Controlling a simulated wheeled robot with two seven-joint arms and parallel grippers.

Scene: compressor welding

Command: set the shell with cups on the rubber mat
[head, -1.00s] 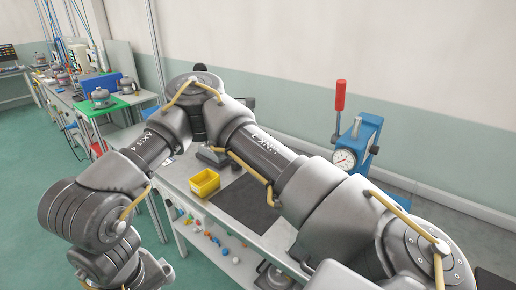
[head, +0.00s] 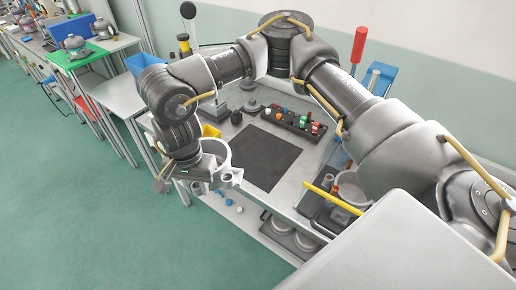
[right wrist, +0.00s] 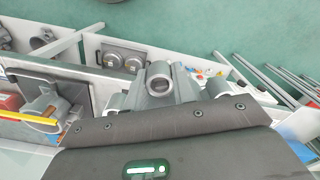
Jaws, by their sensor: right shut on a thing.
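The dark square rubber mat (head: 262,158) lies flat and bare on the grey workbench. My right gripper (head: 202,172) is shut on the shell with cups (head: 226,160), a light grey open ring with small cylindrical cups at its side. The shell is held in the air, left of the mat in the head view and apart from it. The right wrist view shows a grey cup (right wrist: 159,86) between the gripper parts; the dark wrist housing hides much of the rest. My left gripper is not in view.
A black rack with coloured buttons (head: 292,122) stands behind the mat. Round parts (right wrist: 122,60) sit on a lower shelf.

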